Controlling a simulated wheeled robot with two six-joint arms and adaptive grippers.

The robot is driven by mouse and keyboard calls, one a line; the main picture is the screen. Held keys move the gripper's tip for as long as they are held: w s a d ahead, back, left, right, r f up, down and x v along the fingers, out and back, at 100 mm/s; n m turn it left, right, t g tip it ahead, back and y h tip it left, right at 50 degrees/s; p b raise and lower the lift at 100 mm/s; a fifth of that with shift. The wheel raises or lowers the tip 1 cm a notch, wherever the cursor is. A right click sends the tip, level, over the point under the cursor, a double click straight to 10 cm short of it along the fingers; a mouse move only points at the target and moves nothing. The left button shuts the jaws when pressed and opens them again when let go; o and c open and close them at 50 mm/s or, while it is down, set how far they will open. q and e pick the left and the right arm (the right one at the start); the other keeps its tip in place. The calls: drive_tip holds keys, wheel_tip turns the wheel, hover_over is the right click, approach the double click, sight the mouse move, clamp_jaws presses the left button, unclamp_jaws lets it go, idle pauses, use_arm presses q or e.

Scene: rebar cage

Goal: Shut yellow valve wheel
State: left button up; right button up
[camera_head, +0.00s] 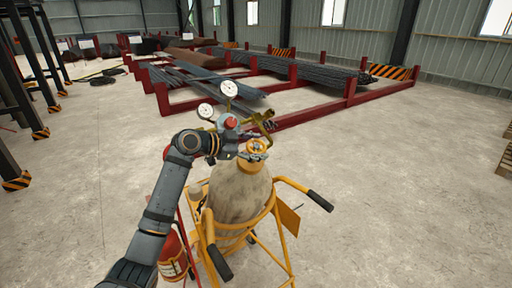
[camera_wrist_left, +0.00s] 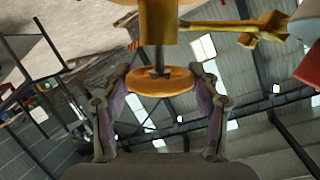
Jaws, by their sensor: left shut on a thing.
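The yellow valve wheel (camera_head: 257,145) sits on top of a beige gas cylinder (camera_head: 240,190), which stands in a yellow cart. My left gripper (camera_head: 256,152) reaches in from the left and is shut on the wheel. In the left wrist view the wheel (camera_wrist_left: 160,82) lies between the two fingers of my left gripper (camera_wrist_left: 163,100), one on each side, with a stem and yellow valve body (camera_wrist_left: 158,25) beyond it. My right gripper is in neither view.
Two round gauges (camera_head: 229,88) and a red part stand just beyond the wheel. The yellow cart's black-gripped handles (camera_head: 320,200) jut out to the right and front. A red fire extinguisher (camera_head: 173,258) is at the left.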

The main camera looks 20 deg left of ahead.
use_arm(q)
drive_tip(key=shift+f, duration=0.3)
drive_tip(key=o, duration=0.9)
drive_tip(key=shift+c, duration=0.2)
drive_tip(key=o, duration=0.3)
drive_tip(key=shift+w, duration=0.1)
drive_tip(key=shift+r, duration=0.15)
drive_tip(key=shift+s+a+r, duration=0.1)
drive_tip(key=shift+s+a, duration=0.1)
drive_tip(key=v, duration=1.1)
drive_tip(key=shift+s, duration=0.2)
drive_tip(key=shift+a+r, duration=0.1)
